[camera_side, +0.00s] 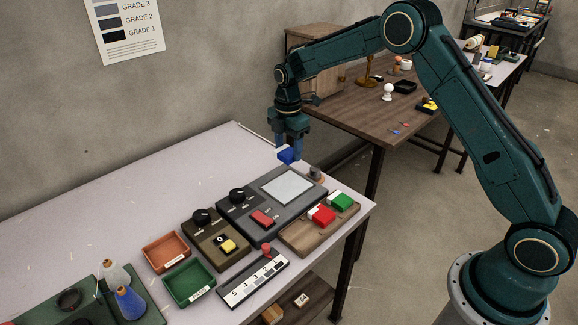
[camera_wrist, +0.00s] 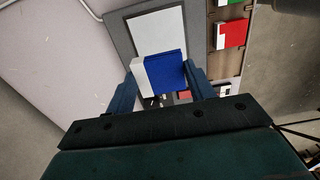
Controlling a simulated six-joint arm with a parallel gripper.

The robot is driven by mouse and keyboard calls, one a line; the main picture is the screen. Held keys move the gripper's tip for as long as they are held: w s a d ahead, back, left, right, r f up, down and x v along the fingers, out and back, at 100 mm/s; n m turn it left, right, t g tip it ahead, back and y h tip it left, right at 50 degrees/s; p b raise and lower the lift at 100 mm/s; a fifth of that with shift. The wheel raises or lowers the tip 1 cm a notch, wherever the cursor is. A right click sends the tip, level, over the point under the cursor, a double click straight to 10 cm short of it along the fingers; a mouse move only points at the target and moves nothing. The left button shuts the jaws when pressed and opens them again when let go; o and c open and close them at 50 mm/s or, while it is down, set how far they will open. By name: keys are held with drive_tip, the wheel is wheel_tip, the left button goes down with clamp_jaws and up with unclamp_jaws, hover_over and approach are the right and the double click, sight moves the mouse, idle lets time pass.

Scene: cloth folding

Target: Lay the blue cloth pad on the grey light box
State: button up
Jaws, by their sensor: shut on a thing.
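The blue cloth pad (camera_side: 286,154) is a small block with a white part at one end; the white end shows beside the blue part (camera_wrist: 166,71) in the wrist view. My gripper (camera_side: 288,150) is shut on it and points down, holding it at the far edge of the light box. The grey light box (camera_side: 240,218) has a pale lit panel (camera_side: 287,186), a black knob and a red switch. In the wrist view the panel (camera_wrist: 157,34) lies just beyond the pad. I cannot tell the exact height of the pad above the box.
A wooden tray (camera_side: 290,241) beside the box holds a red pad (camera_side: 322,215) and a green pad (camera_side: 343,202). A brown box (camera_side: 217,252) with a knob and yellow switch, an orange tray (camera_side: 167,252) and a green tray (camera_side: 188,284) stand nearer. The table's back left is clear.

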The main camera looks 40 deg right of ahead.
hover_over(288, 186)
wheel_tip(288, 186, down, 6)
drive_tip(key=shift+d+r, duration=0.1)
drive_tip(key=shift+f, duration=2.2)
drive_tip(key=shift+f, duration=0.1)
drive_tip(key=o, duration=0.9)
drive_tip(key=shift+o, duration=0.2)
wheel_tip(288, 186, up, 12)
drive_tip(key=shift+f, duration=0.15)
drive_tip(key=shift+r, duration=0.3)
